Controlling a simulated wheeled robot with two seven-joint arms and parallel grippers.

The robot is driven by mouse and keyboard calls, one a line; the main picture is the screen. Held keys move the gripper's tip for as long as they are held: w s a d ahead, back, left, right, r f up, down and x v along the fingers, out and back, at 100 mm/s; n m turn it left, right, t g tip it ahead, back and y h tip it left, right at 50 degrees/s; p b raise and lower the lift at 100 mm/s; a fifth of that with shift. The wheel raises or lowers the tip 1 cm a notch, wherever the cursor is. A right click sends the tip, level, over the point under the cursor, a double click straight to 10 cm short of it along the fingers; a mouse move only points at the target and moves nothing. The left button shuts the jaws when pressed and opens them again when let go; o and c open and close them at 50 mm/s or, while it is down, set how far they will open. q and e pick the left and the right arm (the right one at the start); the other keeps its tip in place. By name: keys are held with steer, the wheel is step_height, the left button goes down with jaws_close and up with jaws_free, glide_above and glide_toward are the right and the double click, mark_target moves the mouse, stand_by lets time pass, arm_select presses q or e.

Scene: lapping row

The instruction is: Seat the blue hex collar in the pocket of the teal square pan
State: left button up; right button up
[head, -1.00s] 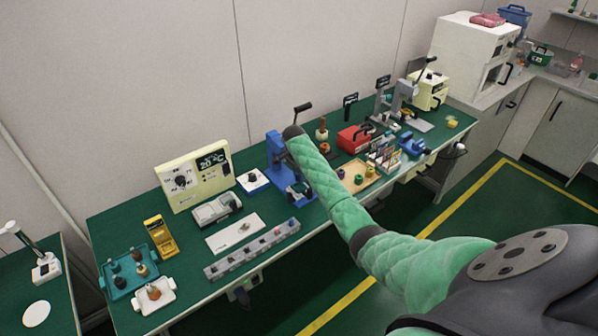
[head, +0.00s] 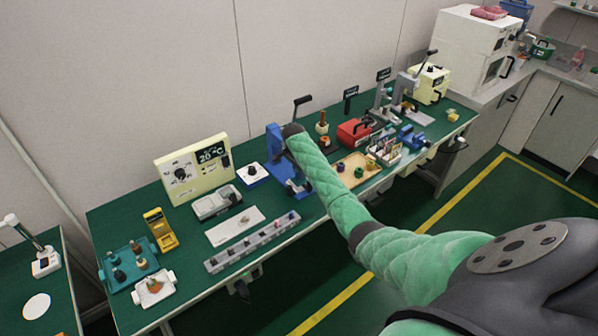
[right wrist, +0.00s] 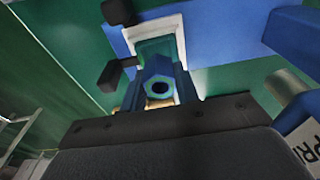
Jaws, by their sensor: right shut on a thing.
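In the right wrist view my right gripper (right wrist: 159,92) is shut on a blue hex collar (right wrist: 158,76), whose round dark hole faces the camera. Behind the collar is a teal surface (right wrist: 155,48) inside a white border; it may be the teal square pan, but I cannot tell. Whether the collar touches it is unclear. In the head view my right arm reaches across the bench to the blue lever press, and its fingers are hidden there. The collar cannot be made out in that view. My left gripper is out of view.
The blue press (head: 276,148) stands beside my forearm. To its left are a white-topped block (head: 252,174), a cream meter (head: 193,170) and a long grey rack (head: 252,243). A teal tray (head: 113,284) holds parts at far left. A wooden tray (head: 349,179) lies right of my arm.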

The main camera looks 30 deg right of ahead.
steer(key=shift+p, duration=1.1)
stand_by(1.1)
steer(key=shift+f+b, duration=0.4)
steer(key=shift+f, duration=0.4)
stand_by(0.3)
steer(key=shift+r, duration=0.2)
steer(key=shift+r+p, duration=0.35)
steer(key=shift+p, duration=0.35)
steer(key=shift+p, duration=0.3)
steer(key=shift+f, duration=0.5)
stand_by(1.6)
steer(key=shift+r, duration=0.2)
steer(key=shift+r, duration=0.3)
stand_by(0.8)
